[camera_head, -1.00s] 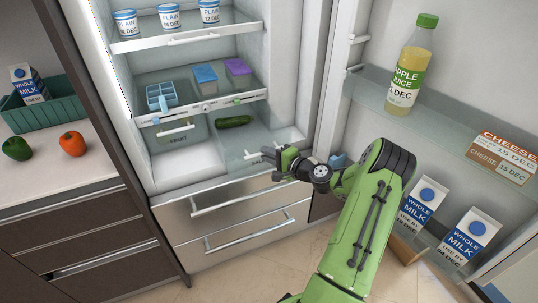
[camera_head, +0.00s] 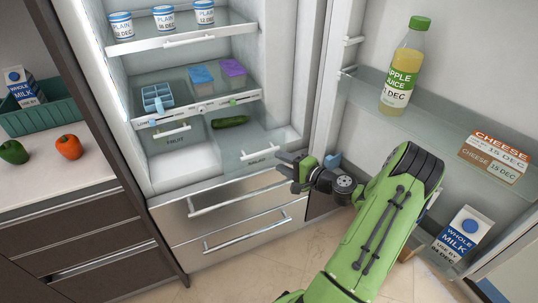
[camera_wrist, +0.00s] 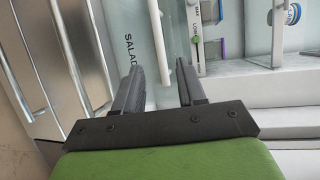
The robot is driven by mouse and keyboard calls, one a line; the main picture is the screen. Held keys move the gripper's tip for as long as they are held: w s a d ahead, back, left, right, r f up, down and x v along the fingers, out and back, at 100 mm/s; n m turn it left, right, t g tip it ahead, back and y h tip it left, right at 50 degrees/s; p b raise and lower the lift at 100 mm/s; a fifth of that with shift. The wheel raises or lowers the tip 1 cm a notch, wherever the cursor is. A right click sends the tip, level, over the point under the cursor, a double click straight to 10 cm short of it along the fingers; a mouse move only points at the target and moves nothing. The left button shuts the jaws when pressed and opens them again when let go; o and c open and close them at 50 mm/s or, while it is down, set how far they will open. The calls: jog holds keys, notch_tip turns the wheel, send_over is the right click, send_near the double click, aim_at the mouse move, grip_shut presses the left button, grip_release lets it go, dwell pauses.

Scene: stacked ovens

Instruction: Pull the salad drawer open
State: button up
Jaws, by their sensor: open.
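The salad drawer (camera_head: 258,162) is the clear right-hand bin low in the fridge. Its front stands well forward of the fruit drawer (camera_head: 168,140) beside it, so it is pulled out. A cucumber (camera_head: 231,121) shows inside, towards the back. The drawer's pale bar handle (camera_head: 262,153) also shows in the wrist view (camera_wrist: 158,38), alongside the SALAD label. My gripper (camera_head: 283,170) is open and empty, just right of the handle and apart from it. In the wrist view my two fingers (camera_wrist: 160,78) point towards the handle with a gap between them.
Steel drawers with long bar handles (camera_head: 255,232) lie just below. The open fridge door (camera_head: 440,125) stands at the right, with a juice bottle (camera_head: 405,68), cheese packs (camera_head: 495,157) and a milk carton (camera_head: 461,236). A shelf (camera_head: 195,108) with boxes is above.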

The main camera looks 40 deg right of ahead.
jog(key=s+r, duration=0.1)
jog(key=s, duration=0.6)
jog(key=shift+s+d+r+p, duration=0.2)
jog(key=shift+s+d+p, duration=0.15)
jog(key=shift+d+p, duration=0.1)
jog(key=w+a+r+n+g+y+p, duration=0.15)
jog(key=a+r+n+g, duration=0.4)
jog(key=a, duration=0.55)
jog(key=w+a+r+n+g+y+p, duration=0.1)
jog(key=w+a+r+n+g+p, duration=0.15)
jog(key=a+r+n+g, duration=0.6)
jog(key=s+a+r+n+t+h+p, duration=0.1)
jog(key=s+a+r, duration=0.3)
jog(key=s, duration=0.4)
jog(key=s+a+r+n+t+h+p, duration=0.2)
jog(key=s+a+r+h+p, duration=0.1)
jog(key=s+a+r, duration=0.2)
jog(key=s+a, duration=0.2)
jog(key=s, duration=0.1)
jog(key=shift+s+a+r+n+t, duration=0.15)
jog(key=shift+s+r+n+t, duration=0.05)
jog(key=shift+s+n+t, duration=0.15)
